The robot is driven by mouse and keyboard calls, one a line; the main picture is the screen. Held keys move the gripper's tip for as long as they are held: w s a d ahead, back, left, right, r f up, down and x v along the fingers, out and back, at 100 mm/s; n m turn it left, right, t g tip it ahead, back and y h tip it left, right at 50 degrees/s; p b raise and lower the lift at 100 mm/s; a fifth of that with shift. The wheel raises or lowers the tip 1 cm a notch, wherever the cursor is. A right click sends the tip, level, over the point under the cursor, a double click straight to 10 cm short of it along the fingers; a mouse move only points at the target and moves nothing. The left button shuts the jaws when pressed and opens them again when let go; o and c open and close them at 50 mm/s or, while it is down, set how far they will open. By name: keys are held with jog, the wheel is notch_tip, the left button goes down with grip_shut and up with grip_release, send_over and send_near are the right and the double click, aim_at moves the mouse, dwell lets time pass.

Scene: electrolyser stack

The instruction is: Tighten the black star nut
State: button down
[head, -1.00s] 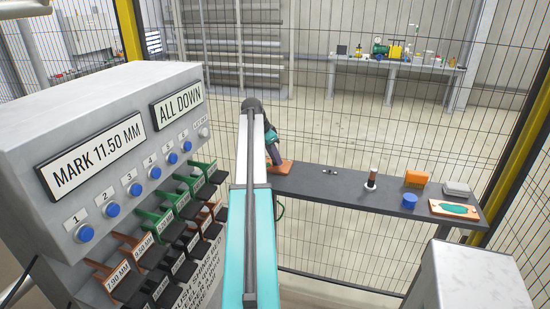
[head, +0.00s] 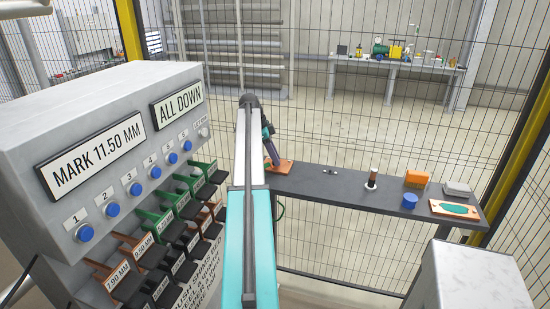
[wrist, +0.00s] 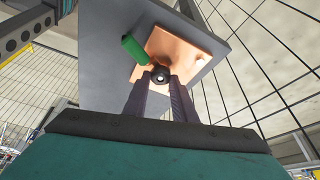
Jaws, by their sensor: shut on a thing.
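The black star nut (wrist: 160,73) shows as a small dark round piece between my fingertips in the wrist view. It sits in front of a copper-orange plate (wrist: 190,48). My gripper (wrist: 160,82) is shut on the nut, one dark finger on each side. The nut's star shape cannot be made out. In the head view my gripper (head: 272,158) reaches down to the orange plate (head: 284,168) at the left end of a dark shelf, and the nut is hidden there.
The dark shelf (head: 335,184) also holds a brown-topped post (head: 372,179), a blue cylinder (head: 409,201) and an orange block (head: 417,178). A grey panel (head: 110,110) with shim levers stands left of my arm. Wire fencing is behind the shelf.

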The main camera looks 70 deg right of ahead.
jog(key=shift+d, duration=0.1)
jog(key=c, duration=1.4)
grip_release()
jog(key=shift+m, duration=0.4)
jog(key=shift+r, duration=0.15)
jog(key=shift+p+v, duration=0.35)
jog(key=shift+v, duration=6.5)
jog(key=shift+w+d, duration=0.1)
jog(key=shift+d, duration=0.05)
